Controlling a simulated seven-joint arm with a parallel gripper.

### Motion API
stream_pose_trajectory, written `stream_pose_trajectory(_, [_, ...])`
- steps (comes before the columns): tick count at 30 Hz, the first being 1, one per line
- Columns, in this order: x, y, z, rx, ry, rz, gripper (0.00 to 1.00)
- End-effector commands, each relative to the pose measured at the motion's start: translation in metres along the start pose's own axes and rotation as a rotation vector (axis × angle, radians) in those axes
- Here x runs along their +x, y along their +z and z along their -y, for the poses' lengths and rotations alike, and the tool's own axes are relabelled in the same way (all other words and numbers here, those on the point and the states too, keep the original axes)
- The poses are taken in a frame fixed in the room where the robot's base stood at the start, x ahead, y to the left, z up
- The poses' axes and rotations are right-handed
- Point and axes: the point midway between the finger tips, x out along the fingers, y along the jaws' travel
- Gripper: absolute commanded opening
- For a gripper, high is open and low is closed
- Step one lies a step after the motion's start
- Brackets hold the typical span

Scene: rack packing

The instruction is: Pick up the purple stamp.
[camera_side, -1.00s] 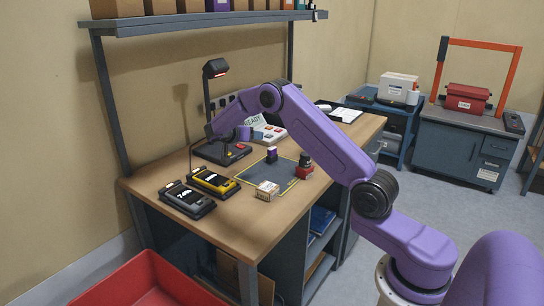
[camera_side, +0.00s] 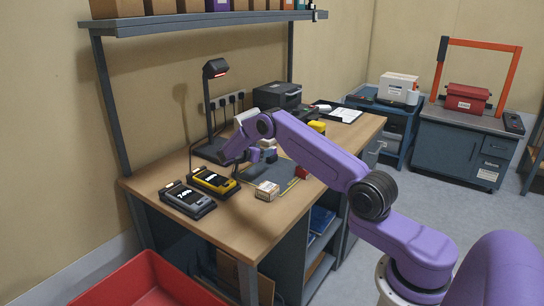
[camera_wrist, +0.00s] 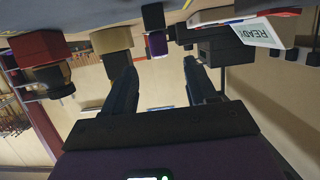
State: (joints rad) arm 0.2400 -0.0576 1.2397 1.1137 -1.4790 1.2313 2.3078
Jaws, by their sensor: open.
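The purple stamp (camera_wrist: 158,44) has a purple body with a dark end. In the wrist view, which looks upside down, it stands at top centre, ahead of the gap between my fingers. My gripper (camera_wrist: 160,78) is open, with nothing between its dark fingers. In the side view my gripper (camera_side: 262,155) is low over the far part of the grey mat (camera_side: 284,172). There I cannot clearly tell the stamp from the dark fingers beside it.
A small tan box (camera_side: 266,191) sits on the mat's near edge. A red block (camera_side: 302,172) is partly behind my arm; it also shows in the wrist view (camera_wrist: 38,48) beside a dark round object. Two handheld devices (camera_side: 214,181) lie to the left. A lamp (camera_side: 215,70) stands behind.

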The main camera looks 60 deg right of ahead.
Motion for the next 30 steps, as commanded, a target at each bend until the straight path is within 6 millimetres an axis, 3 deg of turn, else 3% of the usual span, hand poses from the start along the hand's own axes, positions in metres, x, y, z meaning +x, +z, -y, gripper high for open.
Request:
stream_pose_trajectory(3, [0.023,-0.002,-0.001,0.005,0.005,0.000,0.57])
stream_pose_trajectory(9, [0.045,-0.003,-0.001,0.004,0.003,-0.001,0.57])
stream_pose_trajectory(18, [0.048,-0.003,-0.001,0.003,0.002,-0.001,0.57])
stream_pose_trajectory(23, [0.048,-0.003,-0.001,0.003,0.002,-0.001,0.05])
stream_pose_trajectory(24, [0.048,-0.003,-0.001,0.003,0.002,-0.001,0.00])
stream_pose_trajectory(30, [0.048,-0.003,-0.001,0.003,0.002,-0.001,0.00])
